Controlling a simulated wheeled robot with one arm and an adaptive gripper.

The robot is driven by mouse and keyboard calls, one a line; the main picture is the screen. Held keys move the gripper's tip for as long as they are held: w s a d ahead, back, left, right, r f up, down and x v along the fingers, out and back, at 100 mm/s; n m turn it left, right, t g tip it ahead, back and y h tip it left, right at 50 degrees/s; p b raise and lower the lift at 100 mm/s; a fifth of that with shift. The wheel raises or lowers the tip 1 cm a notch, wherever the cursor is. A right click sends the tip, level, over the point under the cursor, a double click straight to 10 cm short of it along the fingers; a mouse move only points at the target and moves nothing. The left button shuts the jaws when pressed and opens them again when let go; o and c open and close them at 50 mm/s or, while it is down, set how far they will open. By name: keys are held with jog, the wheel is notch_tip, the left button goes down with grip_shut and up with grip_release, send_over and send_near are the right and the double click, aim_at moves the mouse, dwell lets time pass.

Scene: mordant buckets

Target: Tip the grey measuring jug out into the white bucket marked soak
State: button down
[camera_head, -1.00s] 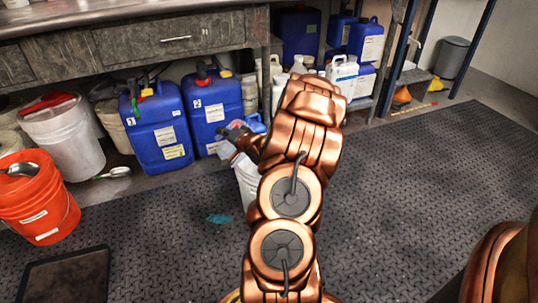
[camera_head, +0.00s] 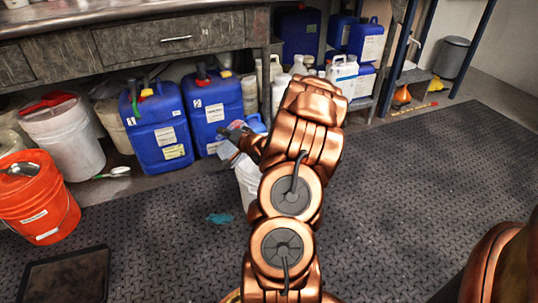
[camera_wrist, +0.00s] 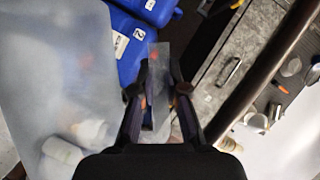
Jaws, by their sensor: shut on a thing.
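My gripper (camera_wrist: 158,95) is shut on the handle of a see-through greyish jug, whose body (camera_wrist: 45,75) fills the left of the wrist view. In the head view the jug (camera_head: 229,151) shows small and pale beside my gripper (camera_head: 233,137), and it looks tilted.
A white bucket with a red item on top (camera_head: 65,140) and an orange bucket (camera_head: 38,205) stand at left. The dark floor mat at right is clear.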

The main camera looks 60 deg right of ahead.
jog(key=shift+s+d, duration=0.1)
jog(key=shift+d, duration=0.1)
dwell(0.9)
jog(key=shift+s+d+r+m+t+p, duration=0.2)
jog(key=shift+s+d+m+t+p, duration=0.25)
jog(key=shift+d+m, duration=0.35)
dwell(2.8)
jog(key=shift+s+d+r+m+t+y+p, duration=0.15)
jog(key=shift+s+d+m, duration=0.15)
jog(key=shift+d, duration=0.2)
jog(key=shift+s+d+f+m+y+p, duration=0.15)
jog(key=shift+s+d, duration=0.15)
jog(key=shift+d, duration=0.15)
jog(key=shift+s+d+r+m+t+p, duration=0.15)
jog(key=shift+s+d+m, duration=0.15)
jog(key=shift+d, duration=0.2)
dwell(1.2)
jog(key=shift+d+r+p, duration=0.15)
jog(key=shift+d+p, duration=0.05)
jog(key=shift+p, duration=0.55)
